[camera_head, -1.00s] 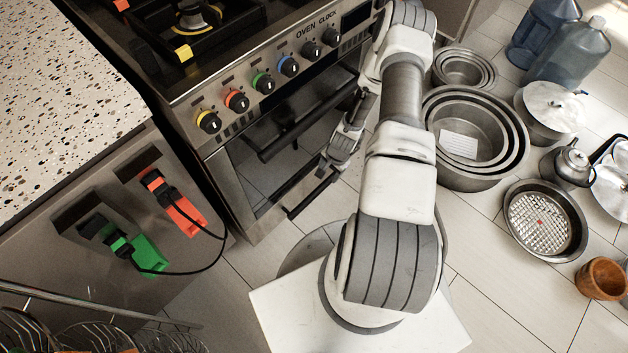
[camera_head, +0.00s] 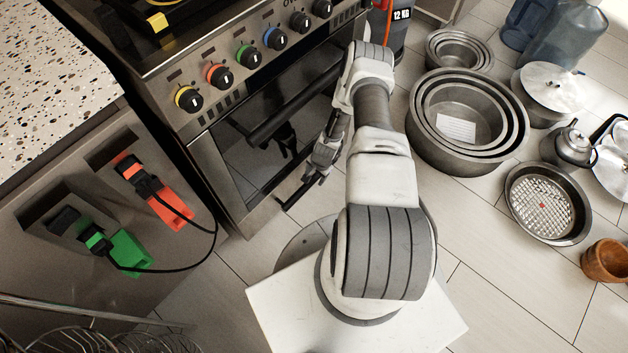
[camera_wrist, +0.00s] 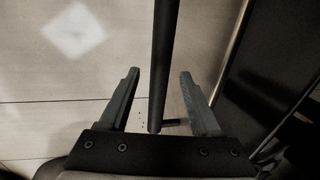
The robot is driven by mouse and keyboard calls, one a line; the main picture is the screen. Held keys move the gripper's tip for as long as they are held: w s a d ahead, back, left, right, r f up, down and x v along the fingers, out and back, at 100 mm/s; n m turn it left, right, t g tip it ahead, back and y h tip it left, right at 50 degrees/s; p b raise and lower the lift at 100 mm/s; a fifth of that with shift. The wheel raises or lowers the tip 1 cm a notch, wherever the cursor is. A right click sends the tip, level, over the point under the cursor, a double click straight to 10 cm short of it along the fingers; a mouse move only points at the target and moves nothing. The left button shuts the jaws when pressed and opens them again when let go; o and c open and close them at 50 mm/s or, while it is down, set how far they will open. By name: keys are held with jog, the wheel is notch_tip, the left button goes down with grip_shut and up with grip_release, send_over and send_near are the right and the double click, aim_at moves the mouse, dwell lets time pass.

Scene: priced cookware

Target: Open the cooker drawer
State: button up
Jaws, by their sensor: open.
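The cooker (camera_head: 205,140) stands at the upper left of the head view. Its low drawer handle (camera_head: 290,201) is a dark bar near the floor, partly covered by my gripper (camera_head: 312,178). The drawer front looks closed, though my arm hides part of it. In the wrist view the dark handle bar (camera_wrist: 164,60) runs between the two fingers of my gripper (camera_wrist: 160,88). The fingers are open, one on each side of the bar, with gaps visible between bar and fingers. I cannot tell the depth between them exactly.
The oven door handle (camera_head: 290,112) runs above my gripper. Nested round pans (camera_head: 415,140) and a perforated tray (camera_head: 540,205) lie on the floor to the right. A counter with orange and green plugs (camera_head: 120,255) is at left. Tiled floor (camera_head: 225,285) is open in front.

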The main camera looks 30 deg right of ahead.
jog(key=shift+w+f+b, duration=0.25)
jog(key=shift+f+b, duration=0.05)
jog(key=shift+f, duration=0.85)
grip_shut()
dwell(0.6)
